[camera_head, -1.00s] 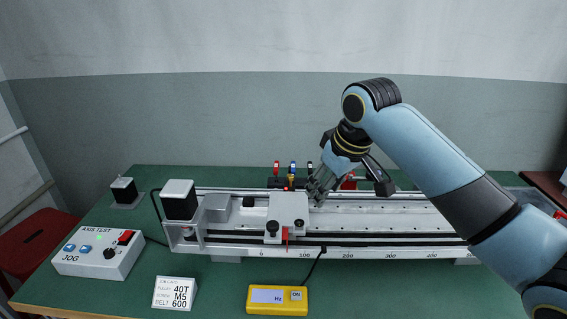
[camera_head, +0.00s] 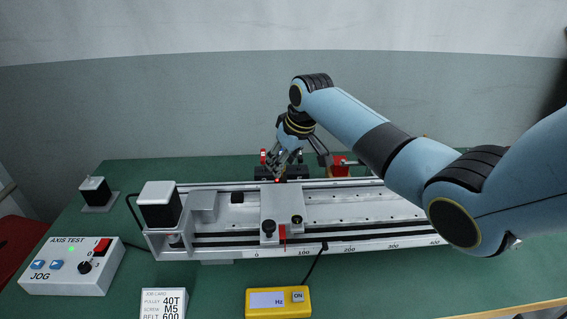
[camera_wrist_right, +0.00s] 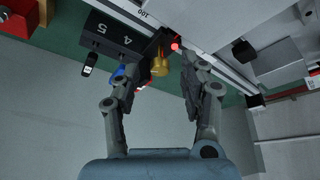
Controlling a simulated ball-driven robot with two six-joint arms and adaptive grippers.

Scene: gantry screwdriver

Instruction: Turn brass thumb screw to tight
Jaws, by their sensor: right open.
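A brass knob (camera_wrist_right: 159,62), which looks like the thumb screw, shows in the right wrist view close to a black part at the rail's edge. In the head view I cannot make it out behind the carriage and my gripper. My right gripper (camera_head: 280,172) is behind the rail, near the tool block. In the wrist view its fingers (camera_wrist_right: 158,80) are open, one on each side of the brass knob, with visible gaps; I cannot tell whether the tips touch anything. My left gripper is in neither current view.
The black tool block (camera_wrist_right: 112,35) with a blue and a black handle stands close beside one finger. The white carriage (camera_head: 283,205) sits on the gantry rail in front. A red block (camera_head: 340,165) stands behind the rail. The jog box (camera_head: 70,265) and yellow meter (camera_head: 265,303) lie nearer.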

